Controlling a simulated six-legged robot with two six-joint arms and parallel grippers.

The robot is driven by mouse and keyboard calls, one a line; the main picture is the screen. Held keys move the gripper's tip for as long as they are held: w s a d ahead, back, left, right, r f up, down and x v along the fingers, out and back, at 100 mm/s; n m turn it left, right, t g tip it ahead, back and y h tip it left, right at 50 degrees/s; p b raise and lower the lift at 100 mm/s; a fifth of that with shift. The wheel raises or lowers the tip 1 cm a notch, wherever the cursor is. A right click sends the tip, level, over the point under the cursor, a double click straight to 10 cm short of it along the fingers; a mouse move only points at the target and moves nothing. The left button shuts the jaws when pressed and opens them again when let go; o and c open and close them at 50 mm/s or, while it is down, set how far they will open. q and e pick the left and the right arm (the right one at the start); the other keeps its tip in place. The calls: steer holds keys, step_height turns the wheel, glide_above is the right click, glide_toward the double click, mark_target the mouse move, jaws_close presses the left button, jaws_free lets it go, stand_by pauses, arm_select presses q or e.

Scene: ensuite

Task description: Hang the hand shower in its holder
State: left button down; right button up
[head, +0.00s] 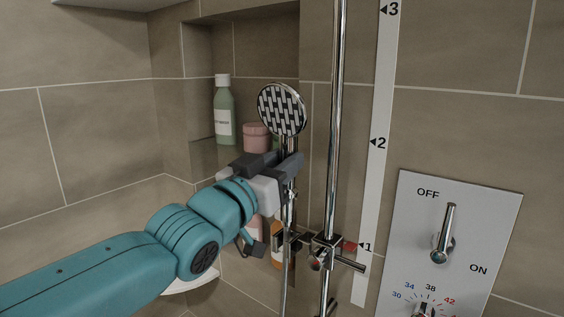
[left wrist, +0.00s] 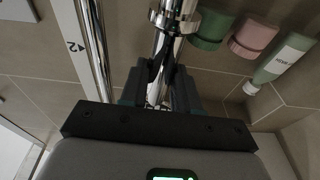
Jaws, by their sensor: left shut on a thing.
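The chrome hand shower (head: 282,110) is upright, its dark-and-white patterned face turned toward me. My left gripper (head: 288,168) is shut on its handle just below the head. In the left wrist view the chrome handle (left wrist: 161,85) runs between the fingers of the left gripper (left wrist: 160,75). The holder (head: 325,250) is clamped low on the vertical chrome rail (head: 336,130), with its red pointer near mark 1. The handle's lower part comes down by the holder's left side; I cannot tell whether they touch. My right gripper is not in view.
A green bottle (head: 223,115) and pink jar (head: 257,136) stand in the wall niche behind the gripper. An amber bottle (head: 277,245) is lower down. A white scale strip (head: 378,130) and control panel (head: 455,240) are right of the rail.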

arm_select(q)
step_height(320, 180, down, 8)
steer(key=b, duration=0.6)
steer(key=shift+r+b, duration=0.15)
steer(key=shift+b, duration=0.25)
steer(key=c, duration=0.7)
jaws_free()
steer(key=shift+c, duration=0.2)
